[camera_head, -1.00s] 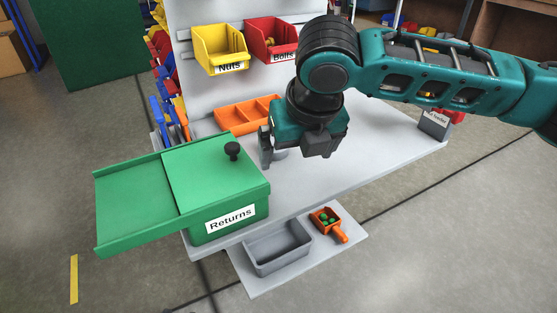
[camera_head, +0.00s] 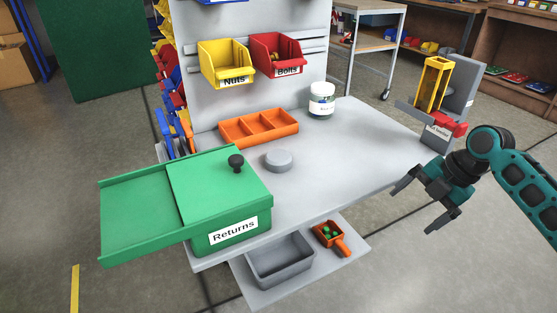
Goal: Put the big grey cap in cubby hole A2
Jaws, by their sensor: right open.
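The big grey cap (camera_head: 279,161), a flat round disc, lies on the grey workbench (camera_head: 335,172) in front of the orange divided tray and to the right of the green Returns box. Nothing touches it from above. My right gripper (camera_head: 424,205) is open and empty, off the bench's right edge and well to the right of the cap. My left gripper is not in view. I see no cubby hole marked A2 in this view.
The green Returns box (camera_head: 228,205) has a black knob. An orange tray (camera_head: 258,128), a yellow Nuts bin (camera_head: 226,65), a red Bolts bin (camera_head: 277,55) and a white-lidded jar (camera_head: 321,100) stand behind. A grey tray (camera_head: 281,263) and orange scoop (camera_head: 329,235) sit low in front.

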